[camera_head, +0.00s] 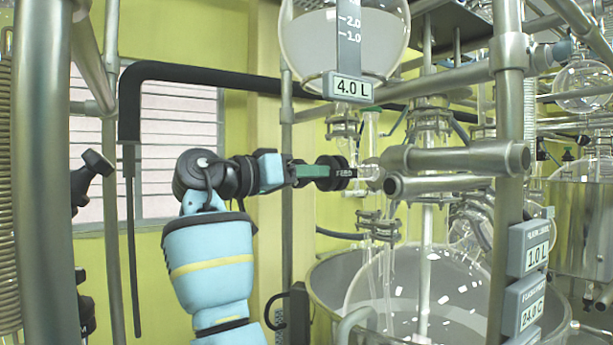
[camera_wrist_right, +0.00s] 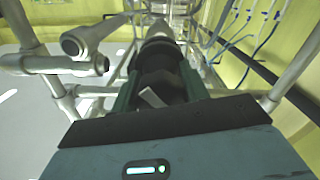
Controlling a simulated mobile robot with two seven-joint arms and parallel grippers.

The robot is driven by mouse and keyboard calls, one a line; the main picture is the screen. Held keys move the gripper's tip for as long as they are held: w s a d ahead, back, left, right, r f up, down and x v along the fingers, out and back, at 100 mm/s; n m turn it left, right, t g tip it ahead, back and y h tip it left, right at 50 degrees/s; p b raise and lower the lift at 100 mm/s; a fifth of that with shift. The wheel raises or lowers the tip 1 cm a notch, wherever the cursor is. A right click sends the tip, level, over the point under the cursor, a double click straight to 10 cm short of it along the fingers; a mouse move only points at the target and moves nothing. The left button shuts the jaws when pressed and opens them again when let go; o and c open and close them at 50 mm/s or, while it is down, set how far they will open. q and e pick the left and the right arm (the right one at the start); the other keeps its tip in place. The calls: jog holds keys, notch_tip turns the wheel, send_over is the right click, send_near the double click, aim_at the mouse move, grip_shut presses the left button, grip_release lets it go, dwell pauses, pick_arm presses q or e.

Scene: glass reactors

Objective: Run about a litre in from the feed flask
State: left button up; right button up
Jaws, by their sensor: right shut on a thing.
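The feed flask (camera_head: 300,40) is a round glass vessel at the top of the head view, with a graduated scale and a display (camera_head: 348,88) reading 4.0 L. Below it a black valve knob labelled FEED (camera_head: 340,173) sticks out to the left of the glass line. My right gripper (camera_head: 312,172) is shut on this knob, which also shows dark between the fingers in the right wrist view (camera_wrist_right: 160,80). The glass reactor (camera_head: 455,285) sits below in a metal bath, with a display (camera_head: 537,254) reading 1.0 L. My left gripper is not seen.
Steel posts (camera_head: 508,150) and horizontal bars (camera_head: 450,158) stand close right of the knob. A black bent pipe (camera_head: 225,79) runs behind my arm. A lower display (camera_head: 531,311) reads 24.0 C. Another glass vessel in a metal bath (camera_head: 580,230) stands at the far right.

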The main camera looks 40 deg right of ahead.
jog(key=shift+m, duration=0.3)
jog(key=m, duration=0.4)
jog(key=shift+w+b, duration=0.1)
jog(key=shift+b, duration=0.2)
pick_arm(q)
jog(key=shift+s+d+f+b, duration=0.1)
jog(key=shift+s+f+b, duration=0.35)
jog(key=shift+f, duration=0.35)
pick_arm(e)
jog(key=m, duration=0.6)
jog(key=shift+m, duration=0.3)
jog(key=o, duration=1)
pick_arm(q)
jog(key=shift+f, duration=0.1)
pick_arm(e)
jog(key=shift+w, duration=0.1)
